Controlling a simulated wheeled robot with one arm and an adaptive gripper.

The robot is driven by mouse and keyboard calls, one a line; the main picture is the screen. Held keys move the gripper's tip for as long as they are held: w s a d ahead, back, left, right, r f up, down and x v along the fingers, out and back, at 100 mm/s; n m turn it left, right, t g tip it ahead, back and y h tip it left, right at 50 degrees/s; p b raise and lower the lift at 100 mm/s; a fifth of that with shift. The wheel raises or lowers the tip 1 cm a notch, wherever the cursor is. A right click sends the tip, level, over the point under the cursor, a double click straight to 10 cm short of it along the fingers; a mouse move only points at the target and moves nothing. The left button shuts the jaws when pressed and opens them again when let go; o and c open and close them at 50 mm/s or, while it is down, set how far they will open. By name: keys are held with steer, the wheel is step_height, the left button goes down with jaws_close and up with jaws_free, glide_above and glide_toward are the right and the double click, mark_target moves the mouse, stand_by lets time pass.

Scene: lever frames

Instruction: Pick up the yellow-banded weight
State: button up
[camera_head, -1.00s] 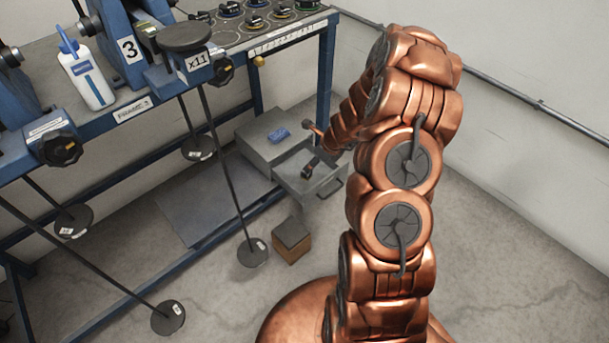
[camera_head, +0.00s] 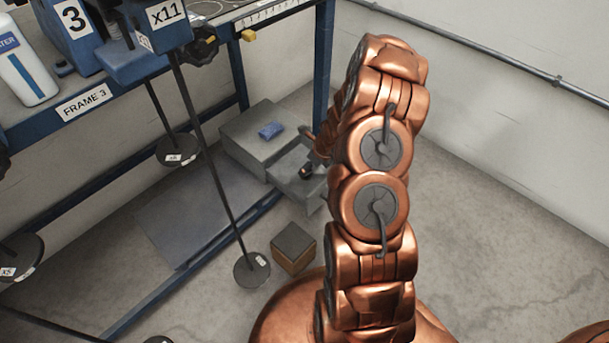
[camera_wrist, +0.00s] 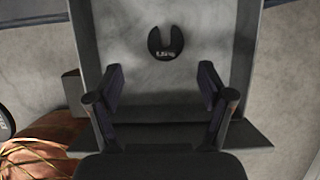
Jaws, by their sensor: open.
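My gripper (camera_wrist: 161,78) is open and empty in the wrist view, its two dark fingers spread apart. Ahead of the fingertips, midway between their lines, a dark slotted disc weight (camera_wrist: 165,54) with a white label lies flat in a grey tray or open drawer (camera_wrist: 246,40). The disc is apart from both fingers. I see no yellow band on it; the label is too small to read surely. In the head view my arm hides most of the gripper near the open drawer (camera_head: 311,204) of a grey cabinet.
A blue-framed bench (camera_head: 150,82) stands at left, with a white bottle (camera_head: 27,72) on it and rods with end discs (camera_head: 251,270) hanging below. A blue item (camera_head: 271,130) lies on the cabinet. A wooden block (camera_head: 294,258) stands on the floor. Floor at right is clear.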

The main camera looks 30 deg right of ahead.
steer(key=b+x, duration=0.1)
steer(key=x, duration=0.1)
steer(key=b+x, duration=0.1)
steer(key=x, duration=0.1)
steer(key=b+x, duration=0.1)
steer(key=x, duration=0.1)
steer(key=shift+w+d+f, duration=0.3)
steer(key=shift+d, duration=0.05)
steer(key=shift+r, duration=0.1)
steer(key=shift+c, duration=0.4)
steer(key=c, duration=1.2)
steer(key=shift+o, duration=0.2)
step_height(320, 180, up, 13)
steer(key=p, duration=0.8)
steer(key=shift+p, duration=0.4)
